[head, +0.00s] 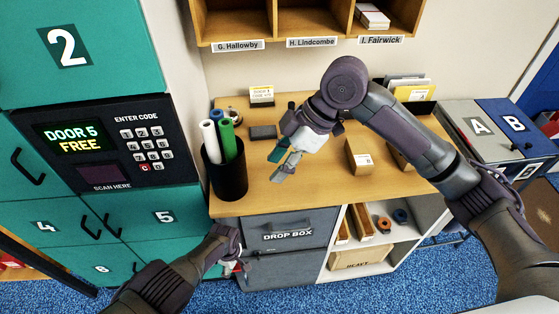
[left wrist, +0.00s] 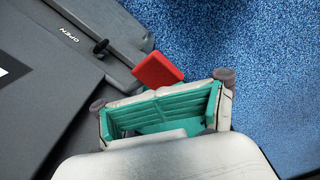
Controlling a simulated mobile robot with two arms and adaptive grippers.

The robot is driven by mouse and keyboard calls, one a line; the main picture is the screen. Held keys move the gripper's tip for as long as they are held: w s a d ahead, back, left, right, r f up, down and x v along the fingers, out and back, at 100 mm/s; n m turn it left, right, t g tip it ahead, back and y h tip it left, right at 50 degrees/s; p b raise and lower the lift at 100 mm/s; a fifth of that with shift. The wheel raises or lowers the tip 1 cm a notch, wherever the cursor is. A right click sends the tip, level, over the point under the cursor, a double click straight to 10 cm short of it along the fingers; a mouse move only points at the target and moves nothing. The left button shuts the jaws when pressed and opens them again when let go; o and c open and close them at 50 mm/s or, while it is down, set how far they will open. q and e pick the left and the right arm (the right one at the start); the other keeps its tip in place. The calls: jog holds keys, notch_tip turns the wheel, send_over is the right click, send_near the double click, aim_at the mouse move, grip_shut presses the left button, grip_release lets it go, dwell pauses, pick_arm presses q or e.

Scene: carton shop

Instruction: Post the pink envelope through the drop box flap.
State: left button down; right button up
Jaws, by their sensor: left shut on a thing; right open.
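The grey drop box (head: 308,218) is built into the front of the counter, with its lettered panel facing me. My left gripper (head: 236,264) is low at its left side, shut on a red grip (left wrist: 157,70) at the end of a dark bar by the word OPEN on the grey face. The grip is partly hidden by the fingers in the left wrist view. My right gripper (head: 282,165) is open and empty above the counter, its teal pads facing down and left. I see no pink envelope in either view.
On the wooden counter (head: 300,197) stand a black bin (head: 226,178) with rolled tubes and a cardboard box (head: 359,157). Teal lockers (head: 60,240) with a keypad are left, an open shelf (head: 385,245) is right of the drop box. Blue carpet lies below.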

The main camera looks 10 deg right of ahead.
pick_arm(q)
jog(key=shift+r+p, duration=1.6)
jog(key=shift+r, duration=0.15)
jog(key=shift+r, duration=0.1)
notch_tip(320, 180, up, 8)
